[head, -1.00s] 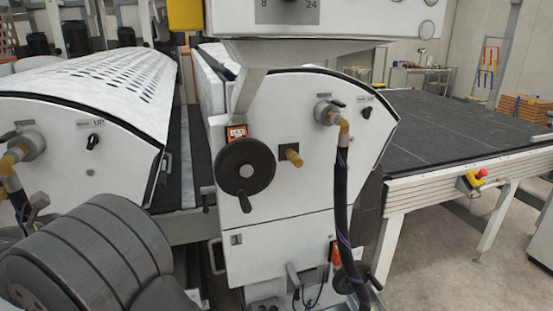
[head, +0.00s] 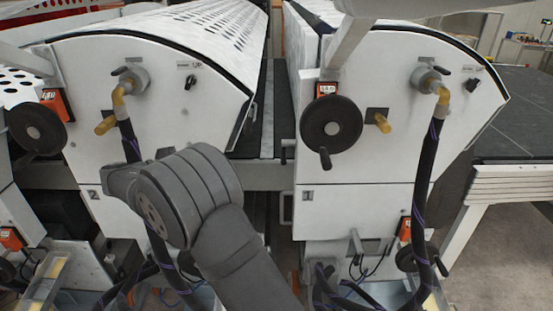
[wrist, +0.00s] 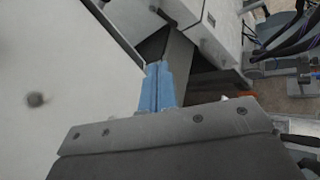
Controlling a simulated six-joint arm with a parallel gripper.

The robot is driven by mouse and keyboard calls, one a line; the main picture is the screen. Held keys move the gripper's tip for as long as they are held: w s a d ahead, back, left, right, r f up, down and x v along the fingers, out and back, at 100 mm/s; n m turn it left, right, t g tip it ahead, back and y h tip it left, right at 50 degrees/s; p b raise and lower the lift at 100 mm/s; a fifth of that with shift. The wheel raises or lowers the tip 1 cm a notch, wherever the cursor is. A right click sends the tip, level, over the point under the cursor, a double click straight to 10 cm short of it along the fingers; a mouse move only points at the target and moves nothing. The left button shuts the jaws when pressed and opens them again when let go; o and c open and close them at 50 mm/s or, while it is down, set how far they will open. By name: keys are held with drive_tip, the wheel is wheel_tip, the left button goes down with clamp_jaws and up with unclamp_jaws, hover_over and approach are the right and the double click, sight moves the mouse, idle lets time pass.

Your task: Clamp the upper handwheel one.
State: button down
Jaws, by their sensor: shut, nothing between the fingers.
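The upper handwheel (head: 331,123), black and round with a crank knob hanging at its lower edge, is on the white end panel marked 1 in the head view. An orange counter (head: 325,89) sits just above it. My gripper (wrist: 160,68) shows in the wrist view as two blue fingers, shut together and empty. The fingers point toward the edge of a white machine panel (wrist: 80,70), and no handwheel shows in that view. In the head view my arm covers the lower middle, left of the handwheel, and my gripper is hidden there.
A yellow-brown knob (head: 381,123) juts out right of the handwheel. A black hose (head: 428,170) hangs further right. A similar unit marked 2 with another black handwheel (head: 37,129) stands left. A smaller lower handwheel (head: 408,258) sits beside the hose.

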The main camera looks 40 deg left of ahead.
drive_tip(key=w+a+f+m+t+h, duration=0.2)
drive_tip(key=w+f+m, duration=0.5)
drive_tip(key=m, duration=0.5)
drive_tip(key=shift+w+f, duration=0.15)
drive_tip(key=shift+f, duration=0.9)
drive_tip(key=x, duration=2)
drive_tip(key=shift+d, duration=0.15)
